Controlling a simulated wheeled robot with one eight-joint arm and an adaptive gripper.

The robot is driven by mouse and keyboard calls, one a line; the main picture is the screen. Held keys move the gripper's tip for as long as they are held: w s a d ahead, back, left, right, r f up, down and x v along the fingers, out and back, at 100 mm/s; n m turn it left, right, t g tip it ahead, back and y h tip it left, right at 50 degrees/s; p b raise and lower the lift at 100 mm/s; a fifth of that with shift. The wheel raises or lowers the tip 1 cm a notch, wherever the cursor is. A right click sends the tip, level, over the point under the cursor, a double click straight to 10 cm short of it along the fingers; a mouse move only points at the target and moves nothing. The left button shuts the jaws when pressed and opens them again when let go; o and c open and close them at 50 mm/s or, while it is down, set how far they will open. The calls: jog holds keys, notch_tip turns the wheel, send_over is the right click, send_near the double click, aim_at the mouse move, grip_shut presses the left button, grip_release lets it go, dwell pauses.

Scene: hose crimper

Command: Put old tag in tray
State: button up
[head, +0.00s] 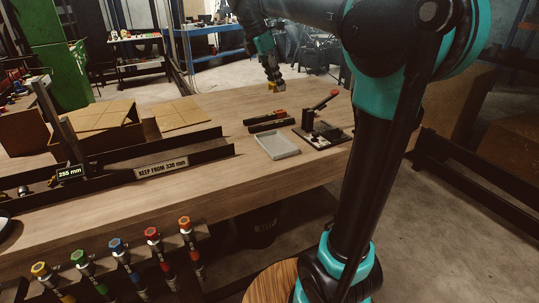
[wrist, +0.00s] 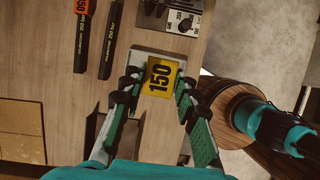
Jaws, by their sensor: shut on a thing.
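My gripper (wrist: 157,86) is shut on a yellow tag (wrist: 160,74) marked 150 in black, held between its fingertips in the wrist view. In the head view my gripper (head: 274,84) is small and far off, above the back part of the bench, with yellow at its tips. The pale grey tray (head: 278,146) lies on the bench in the head view, nearer the front edge than the gripper. In the wrist view the tray (wrist: 143,56) shows behind the tag and is mostly hidden by the tag and fingers. I see nothing in the tray's visible part.
A hand press with a red-knobbed lever (head: 322,103) stands right of the tray. Two dark bars (head: 268,122) lie behind the tray, one with an orange tag (wrist: 82,6). A long dark rack (head: 160,157) is at left. Bare bench surrounds the tray's left side.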

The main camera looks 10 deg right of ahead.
aim_at(278, 145)
jog(key=f, duration=2)
jog(key=shift+s+a, duration=0.15)
jog(key=shift+s, duration=0.1)
jog(key=shift+f, duration=0.1)
jog(key=o, duration=0.7)
jog(key=shift+o, duration=0.2)
jog(key=v, duration=1.2)
